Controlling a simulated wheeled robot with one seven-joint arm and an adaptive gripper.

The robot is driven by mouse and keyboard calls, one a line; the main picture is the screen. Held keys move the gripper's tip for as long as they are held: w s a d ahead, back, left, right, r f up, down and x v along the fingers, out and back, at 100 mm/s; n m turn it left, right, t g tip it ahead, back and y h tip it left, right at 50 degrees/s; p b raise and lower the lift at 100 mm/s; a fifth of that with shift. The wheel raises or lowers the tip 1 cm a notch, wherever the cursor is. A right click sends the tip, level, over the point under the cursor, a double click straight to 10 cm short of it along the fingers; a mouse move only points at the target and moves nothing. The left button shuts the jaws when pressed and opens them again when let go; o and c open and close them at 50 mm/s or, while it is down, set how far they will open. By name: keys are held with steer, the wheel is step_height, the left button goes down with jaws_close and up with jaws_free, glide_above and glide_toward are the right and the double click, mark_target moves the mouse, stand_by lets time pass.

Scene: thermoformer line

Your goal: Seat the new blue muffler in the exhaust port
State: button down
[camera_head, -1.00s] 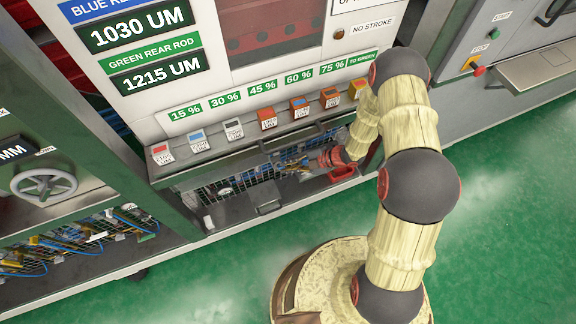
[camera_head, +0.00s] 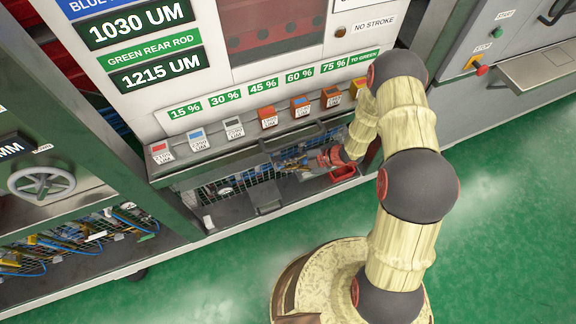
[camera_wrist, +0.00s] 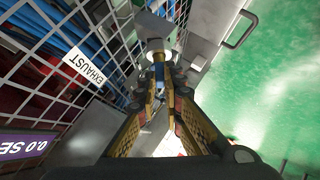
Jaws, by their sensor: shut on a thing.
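In the wrist view my gripper (camera_wrist: 160,82) is shut, its yellow and black fingers closed on the blue muffler (camera_wrist: 159,57). Only a small blue part of the muffler shows between the fingertips. A pale grey fitting (camera_wrist: 154,27) lies just beyond the tips, beside the EXHAUST label (camera_wrist: 84,68). I cannot tell whether the muffler touches it or whether it is the port itself. In the head view my gripper (camera_head: 294,164) is small, inside the low bay under the row of buttons. The muffler cannot be made out there.
Wire mesh (camera_wrist: 55,45) stands close on the left in the wrist view, with blue and red items behind it. A red tray (camera_head: 343,173) sits near my wrist at the bay's right. A door handle (camera_wrist: 240,30) lies at upper right. The green floor is clear.

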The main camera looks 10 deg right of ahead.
steer(key=shift+w+a+f, duration=0.1)
steer(key=shift+w+f, duration=0.2)
steer(key=shift+f, duration=0.1)
steer(key=c, duration=1.8)
jaws_free()
steer(key=shift+b, duration=0.3)
steer(key=shift+c, duration=0.2)
steer(key=v, duration=1.2)
steer(key=shift+o, duration=0.6)
steer(key=o, duration=1.3)
